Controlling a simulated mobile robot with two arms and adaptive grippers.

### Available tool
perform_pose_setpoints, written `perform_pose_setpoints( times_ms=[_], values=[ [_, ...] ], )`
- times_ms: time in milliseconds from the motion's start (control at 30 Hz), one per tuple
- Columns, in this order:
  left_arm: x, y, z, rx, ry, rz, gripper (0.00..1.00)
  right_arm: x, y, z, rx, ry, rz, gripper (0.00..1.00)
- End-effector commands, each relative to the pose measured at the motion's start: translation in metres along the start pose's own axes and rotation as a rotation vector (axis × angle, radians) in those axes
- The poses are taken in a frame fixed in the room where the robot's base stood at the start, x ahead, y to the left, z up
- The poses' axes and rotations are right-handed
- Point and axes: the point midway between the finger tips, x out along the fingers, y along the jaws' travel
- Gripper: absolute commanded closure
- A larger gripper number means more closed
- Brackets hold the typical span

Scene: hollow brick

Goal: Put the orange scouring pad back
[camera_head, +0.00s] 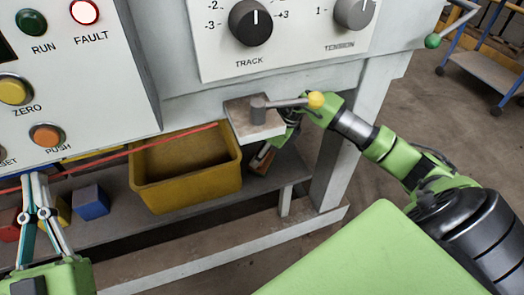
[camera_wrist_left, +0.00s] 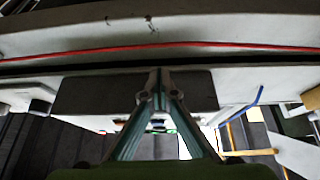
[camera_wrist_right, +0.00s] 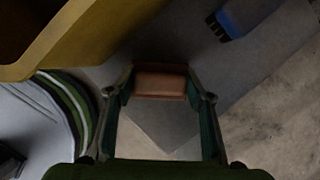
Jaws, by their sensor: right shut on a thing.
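The orange scouring pad (camera_wrist_right: 160,82) shows as a brownish-orange block between the fingertips of my right gripper (camera_wrist_right: 160,92) in the right wrist view. My right gripper is shut on it. In the head view the pad (camera_head: 261,160) shows partly, just right of the yellow bin and below a grey plate that hides much of my right gripper. My left gripper (camera_head: 37,180) is at the lower left of the head view, its fingertips together with nothing seen between them. In the left wrist view its fingertips (camera_wrist_left: 158,78) also meet, below a red cord.
A yellow bin (camera_head: 190,190) stands on the low grey shelf (camera_head: 125,215). A blue block (camera_head: 90,202) and other coloured blocks lie left of it. A red cord (camera_head: 170,142) crosses above. The grey plate (camera_head: 250,120) with a yellow-knobbed lever juts out over my right gripper.

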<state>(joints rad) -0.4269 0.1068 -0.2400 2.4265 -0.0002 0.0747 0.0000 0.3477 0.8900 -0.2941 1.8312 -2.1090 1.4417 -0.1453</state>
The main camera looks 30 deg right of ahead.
Motion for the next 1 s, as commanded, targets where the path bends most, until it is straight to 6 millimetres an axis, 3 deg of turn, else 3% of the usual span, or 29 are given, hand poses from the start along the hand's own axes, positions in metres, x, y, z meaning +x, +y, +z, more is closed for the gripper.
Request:
perform_pose_setpoints(
  times_ms=[67,100,133,167,600,967,1000],
  values=[
    [0.000,0.000,-0.002,-0.001,0.011,0.001,1.00,0.001,0.000,0.000,0.000,0.000,0.000,0.72],
    [0.000,0.000,-0.003,-0.001,0.014,0.001,1.00,0.001,0.000,0.000,0.000,0.000,0.000,0.44],
    [0.000,0.000,-0.003,-0.001,0.013,0.001,1.00,0.001,0.000,0.000,0.000,0.000,0.000,0.36],
    [0.000,0.001,-0.003,-0.001,0.012,0.001,1.00,0.001,0.000,0.000,0.000,0.000,0.000,0.35],
    [0.001,0.000,0.002,0.000,-0.014,0.000,1.00,-0.002,0.000,0.001,0.000,0.000,0.000,0.35],
    [-0.016,-0.010,0.073,0.012,-0.371,-0.020,1.00,-0.056,-0.001,0.001,-0.002,0.001,-0.003,0.35],
    [-0.018,-0.010,0.076,0.012,-0.380,-0.020,1.00,-0.055,-0.001,-0.009,0.001,0.008,-0.002,0.35]
  ],
)
